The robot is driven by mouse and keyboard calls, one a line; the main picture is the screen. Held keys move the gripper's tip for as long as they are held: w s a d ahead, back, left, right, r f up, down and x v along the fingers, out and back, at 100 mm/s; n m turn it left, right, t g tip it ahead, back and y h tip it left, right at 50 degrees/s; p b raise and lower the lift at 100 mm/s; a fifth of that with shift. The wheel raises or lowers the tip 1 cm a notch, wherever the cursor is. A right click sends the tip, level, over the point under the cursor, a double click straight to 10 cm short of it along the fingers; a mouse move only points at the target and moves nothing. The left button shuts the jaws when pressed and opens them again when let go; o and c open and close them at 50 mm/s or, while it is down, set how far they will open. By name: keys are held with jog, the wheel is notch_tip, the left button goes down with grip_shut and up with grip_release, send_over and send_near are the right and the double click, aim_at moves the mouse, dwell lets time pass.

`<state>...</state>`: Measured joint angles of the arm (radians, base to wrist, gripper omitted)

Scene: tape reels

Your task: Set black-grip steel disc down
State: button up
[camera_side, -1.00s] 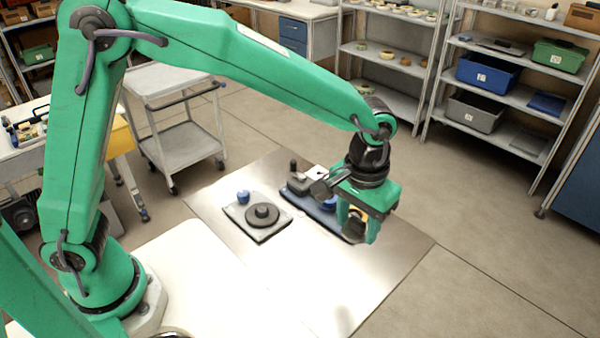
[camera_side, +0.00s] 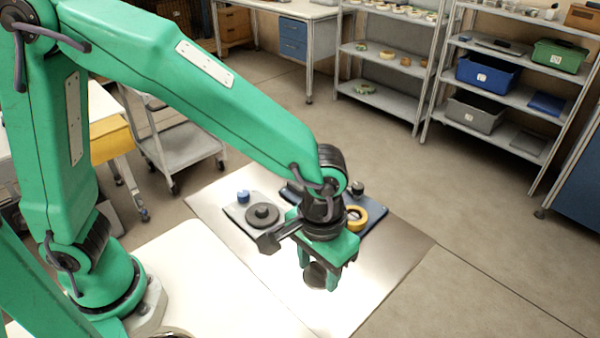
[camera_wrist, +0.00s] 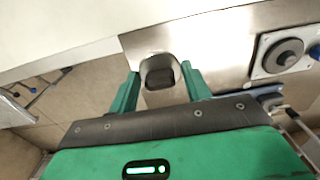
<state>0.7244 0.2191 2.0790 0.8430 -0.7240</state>
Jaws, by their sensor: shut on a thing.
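My gripper (camera_side: 319,270) is shut on the black-grip steel disc (camera_side: 315,277). It holds the disc over the front part of the shiny metal sheet (camera_side: 385,262), in front of the blue board. In the wrist view my gripper (camera_wrist: 160,84) has a green finger on each side of the disc's dark grip (camera_wrist: 161,76). The disc's lower side is hidden, so I cannot tell whether it touches the sheet.
A blue board (camera_side: 374,222) with a yellow ring (camera_side: 357,217) and a dark knob (camera_side: 358,187) lies behind my gripper. A pale plate with a dark round reel (camera_side: 262,213) and blue knob (camera_side: 243,196) is to the left. The sheet's front is clear.

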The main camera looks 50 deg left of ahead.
jog(key=w+a+f, duration=0.2)
jog(key=w, duration=0.1)
jog(key=w+a+f, duration=0.2)
jog(key=w, duration=0.1)
jog(key=w+a+f, duration=0.2)
jog(key=w, duration=0.1)
jog(key=shift+w+f, duration=0.25)
jog(key=shift+f, duration=0.05)
jog(key=shift+f, duration=0.1)
jog(key=shift+f, duration=1.9)
jog(key=shift+f, duration=0.1)
jog(key=o, duration=1.1)
jog(key=shift+r, duration=6.1)
